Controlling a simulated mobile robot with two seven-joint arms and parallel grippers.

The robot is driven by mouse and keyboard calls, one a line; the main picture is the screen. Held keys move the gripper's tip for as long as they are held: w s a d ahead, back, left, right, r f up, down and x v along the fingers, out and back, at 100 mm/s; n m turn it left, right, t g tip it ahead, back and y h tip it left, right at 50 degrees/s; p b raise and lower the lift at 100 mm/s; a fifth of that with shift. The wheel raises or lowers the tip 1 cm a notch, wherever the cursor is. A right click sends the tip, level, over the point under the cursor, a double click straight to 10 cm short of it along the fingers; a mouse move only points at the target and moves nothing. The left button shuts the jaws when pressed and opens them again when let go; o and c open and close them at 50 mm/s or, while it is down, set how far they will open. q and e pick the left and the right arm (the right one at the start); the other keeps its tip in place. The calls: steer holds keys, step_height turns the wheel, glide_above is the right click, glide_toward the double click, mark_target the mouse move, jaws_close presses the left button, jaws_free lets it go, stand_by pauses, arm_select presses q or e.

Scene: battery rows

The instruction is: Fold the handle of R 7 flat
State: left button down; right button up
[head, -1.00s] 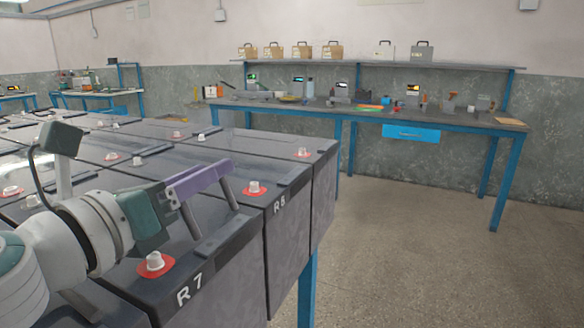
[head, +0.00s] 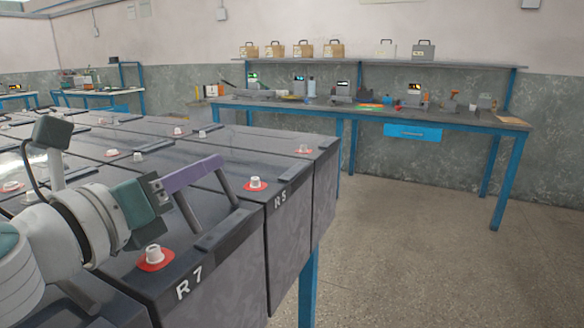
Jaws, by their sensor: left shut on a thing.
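The battery R 7 (head: 222,266) is a dark block with a white label at the front of the near row. Its handle (head: 193,174) has a purple grip bar on two grey legs. It stands up above the battery top, leaning to the left, not flat. My left gripper (head: 160,188) is at the near left end of the purple bar and is shut on it. The fingertips are small and partly hidden, so the exact contact is hard to see. My right gripper is not in view.
A white-capped terminal on a red base (head: 154,257) sits beside the R 7 label, below my gripper. A neighbouring battery (head: 288,235) adjoins R 7 on the right. More batteries spread behind. A blue-legged workbench (head: 455,122) stands at the back, with open floor before it.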

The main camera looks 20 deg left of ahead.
arm_select(q)
steer(key=shift+a+f+n, duration=0.3)
steer(key=shift+a+n, duration=0.1)
steer(key=shift+n, duration=0.3)
steer(key=shift+r, duration=0.1)
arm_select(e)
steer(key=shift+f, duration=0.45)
arm_select(q)
steer(key=c, duration=0.9)
jaws_free()
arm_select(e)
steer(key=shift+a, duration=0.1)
arm_select(q)
step_height(320, 180, up, 20)
steer(key=p, duration=0.9)
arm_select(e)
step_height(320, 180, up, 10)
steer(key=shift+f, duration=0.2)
